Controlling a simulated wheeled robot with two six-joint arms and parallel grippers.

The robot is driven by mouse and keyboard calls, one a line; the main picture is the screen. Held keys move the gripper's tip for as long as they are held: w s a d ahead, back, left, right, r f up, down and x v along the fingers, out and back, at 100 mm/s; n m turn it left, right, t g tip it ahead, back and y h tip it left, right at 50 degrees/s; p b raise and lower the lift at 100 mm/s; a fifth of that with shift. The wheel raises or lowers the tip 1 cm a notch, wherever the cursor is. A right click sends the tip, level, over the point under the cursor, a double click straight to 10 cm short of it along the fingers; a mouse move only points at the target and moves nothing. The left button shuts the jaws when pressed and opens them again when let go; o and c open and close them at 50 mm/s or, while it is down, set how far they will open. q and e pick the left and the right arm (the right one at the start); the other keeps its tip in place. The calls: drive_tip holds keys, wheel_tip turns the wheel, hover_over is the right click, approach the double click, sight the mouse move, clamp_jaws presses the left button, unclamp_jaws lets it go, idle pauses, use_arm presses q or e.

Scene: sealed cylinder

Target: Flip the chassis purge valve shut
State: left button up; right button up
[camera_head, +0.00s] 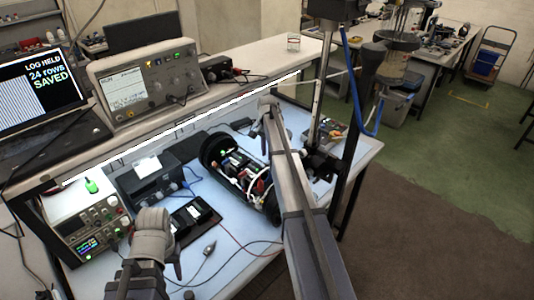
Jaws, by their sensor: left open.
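The chassis (232,172), an open frame of electronics, wires and white tubing between dark round ends, lies on the pale blue bench top. A small red part (261,186) shows near its right end; I cannot tell whether it is the purge valve or how the valve is set. My right arm passes in front of the chassis's right side and hides part of it. My right gripper (258,130) is above and behind the chassis, apart from it; its jaws are too small to read.
A laptop (45,95) and an oscilloscope (145,82) are on the raised shelf (240,70). A vertical post (322,90) stands right of the chassis. Loose cables cross the front bench.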

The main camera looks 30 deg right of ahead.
sight(267, 164)
drive_tip(key=shift+r+p, duration=1.4)
drive_tip(key=shift+r, duration=0.55)
